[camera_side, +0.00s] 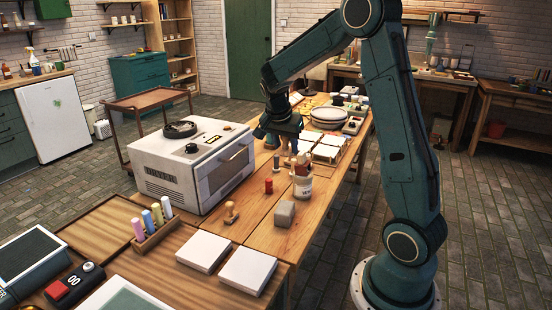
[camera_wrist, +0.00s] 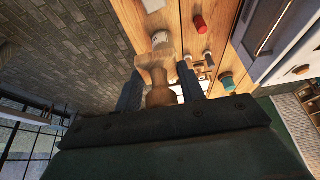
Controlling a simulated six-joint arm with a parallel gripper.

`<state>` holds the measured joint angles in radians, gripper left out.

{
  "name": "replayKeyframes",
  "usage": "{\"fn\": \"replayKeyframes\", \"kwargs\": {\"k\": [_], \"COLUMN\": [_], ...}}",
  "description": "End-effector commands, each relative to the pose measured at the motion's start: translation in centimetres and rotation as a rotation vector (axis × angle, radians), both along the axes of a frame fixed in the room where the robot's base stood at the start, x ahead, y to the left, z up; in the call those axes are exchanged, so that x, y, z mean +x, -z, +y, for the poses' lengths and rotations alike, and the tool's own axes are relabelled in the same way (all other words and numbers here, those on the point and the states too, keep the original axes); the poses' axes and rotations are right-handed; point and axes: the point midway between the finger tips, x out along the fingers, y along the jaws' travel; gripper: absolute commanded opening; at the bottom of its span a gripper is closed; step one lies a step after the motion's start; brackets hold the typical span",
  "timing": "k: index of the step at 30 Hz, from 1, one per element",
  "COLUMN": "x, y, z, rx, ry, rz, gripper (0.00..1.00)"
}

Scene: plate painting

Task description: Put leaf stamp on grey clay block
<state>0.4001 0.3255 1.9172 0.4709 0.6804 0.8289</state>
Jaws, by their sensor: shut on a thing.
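My gripper (camera_side: 291,147) is over the middle of the wooden table. In the wrist view my gripper (camera_wrist: 159,86) is shut on a pale wooden stamp (camera_wrist: 157,65) with a rounded handle between the fingers. Its stamping face is hidden, so I cannot tell whether it carries the leaf. The grey clay block (camera_side: 285,213) sits on bare table, nearer the side camera than my gripper. A second wooden stamp (camera_side: 232,212) stands upright left of the block.
A white jar (camera_side: 303,188) stands close below my gripper, and a red cylinder (camera_side: 268,186) is left of it. A grey oven (camera_side: 195,165) stands to the left. White tiles (camera_side: 247,270) lie in front.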

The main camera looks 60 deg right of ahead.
Motion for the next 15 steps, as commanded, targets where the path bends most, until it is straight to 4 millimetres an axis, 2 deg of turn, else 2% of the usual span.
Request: {"fn": "replayKeyframes", "kwargs": {"k": [5, 15], "x": [-0.1, -0.1], "y": [2.6, 9.0], "z": [0.0, 0.0], "rx": [0.003, 0.004], "ry": [0.001, 0.001], "rz": [0.005, 0.006], "gripper": [0.17, 0.17]}}
